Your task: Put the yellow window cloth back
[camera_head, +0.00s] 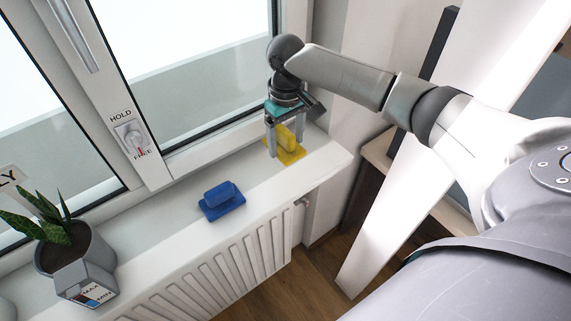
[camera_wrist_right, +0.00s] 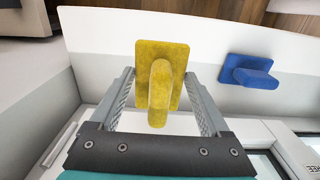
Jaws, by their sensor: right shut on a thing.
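The yellow window cloth (camera_head: 290,153) is a flat yellow pad with a raised grip, at the right end of the white window sill. My right gripper (camera_head: 271,147) comes down over it from above and is shut on it. In the right wrist view the yellow cloth (camera_wrist_right: 160,75) lies between the two fingers of my right gripper (camera_wrist_right: 158,85). I cannot tell whether the cloth rests on the sill or hangs just above it. My left gripper is not in view.
A similar blue cloth (camera_head: 222,200) lies on the sill (camera_head: 165,232) to the left. A potted plant (camera_head: 75,255) stands farther left. The window frame with a HOLD/FREE knob (camera_head: 131,135) rises behind. A radiator (camera_head: 215,280) is below the sill's front edge.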

